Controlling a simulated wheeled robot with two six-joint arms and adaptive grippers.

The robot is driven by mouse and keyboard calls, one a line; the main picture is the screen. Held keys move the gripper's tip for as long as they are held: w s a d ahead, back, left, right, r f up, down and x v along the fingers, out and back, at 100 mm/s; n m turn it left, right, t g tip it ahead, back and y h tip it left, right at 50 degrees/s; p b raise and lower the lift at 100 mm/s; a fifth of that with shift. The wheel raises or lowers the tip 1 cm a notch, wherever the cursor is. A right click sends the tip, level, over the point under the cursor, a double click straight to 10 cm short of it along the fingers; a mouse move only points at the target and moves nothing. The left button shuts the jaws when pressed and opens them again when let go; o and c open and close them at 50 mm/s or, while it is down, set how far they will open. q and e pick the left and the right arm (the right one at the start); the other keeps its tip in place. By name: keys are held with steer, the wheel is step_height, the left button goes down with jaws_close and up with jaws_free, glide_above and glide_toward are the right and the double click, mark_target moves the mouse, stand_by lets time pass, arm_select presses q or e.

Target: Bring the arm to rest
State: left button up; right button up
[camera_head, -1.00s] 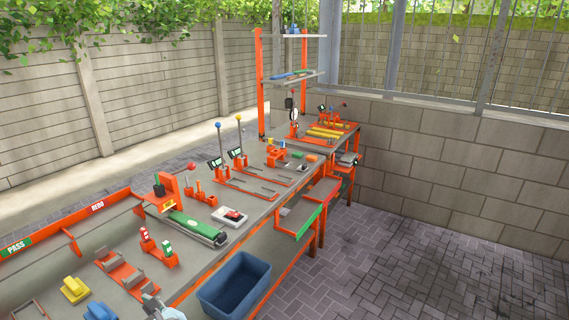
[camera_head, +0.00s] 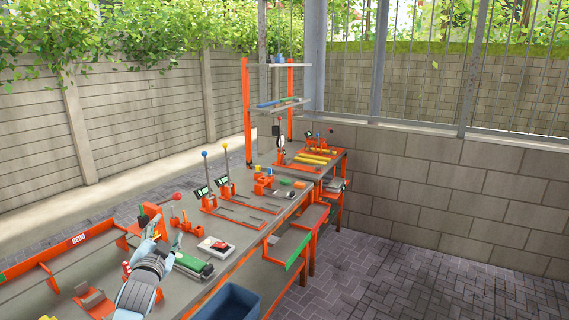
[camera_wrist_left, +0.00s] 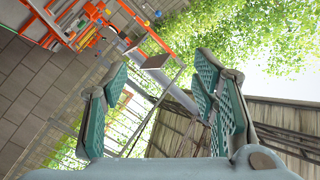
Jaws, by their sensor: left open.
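My left gripper (camera_head: 164,244) is in the head view, above the near part of the grey workbench (camera_head: 140,206). Its fingers point up and away from me and hold nothing. In the left wrist view the green-padded fingers (camera_wrist_left: 160,112) stand wide apart with only background between them. The arm comes in from the bottom and hides part of the bench and part of the green-topped bar device (camera_head: 190,264). I cannot tell whether the gripper touches anything there. My right gripper is not in view.
A white tray with a red and black item (camera_head: 216,246) lies right of the gripper. Orange fixtures with upright levers (camera_head: 232,198) stand farther along. A blue bin (camera_head: 229,304) sits at the bench's front edge. An orange rail (camera_head: 70,250) runs along the left. Paved floor at right is clear.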

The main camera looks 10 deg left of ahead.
arm_select(q)
steer(key=s+d+f+n+g+h, duration=0.1)
steer(key=s+d+f+n+g, duration=0.15)
steer(key=f, duration=0.75)
steer(key=s+d+f+n+g+h, duration=0.1)
steer(key=s+f+n, duration=0.15)
steer(key=f, duration=0.85)
steer(key=s+d+f+g, duration=0.1)
steer(key=s+f+g, duration=0.1)
steer(key=s+f, duration=0.7)
steer(key=s+d+f+g, duration=0.25)
steer(key=s+f, duration=0.45)
steer(key=f, duration=0.5)
steer(key=s+d+f+g, duration=0.2)
steer(key=s+f, duration=0.3)
steer(key=s, duration=0.8)
steer(key=s+d+f+g+h+b, duration=0.1)
steer(key=s+f, duration=0.5)
steer(key=s, duration=0.7)
steer(key=s+d+f+g, duration=0.2)
steer(key=s+f+g, duration=0.3)
steer(key=s, duration=0.8)
steer(key=shift+s+d+f+h, duration=0.2)
steer(key=shift+d+f+h, duration=0.2)
steer(key=shift+f, duration=0.05)
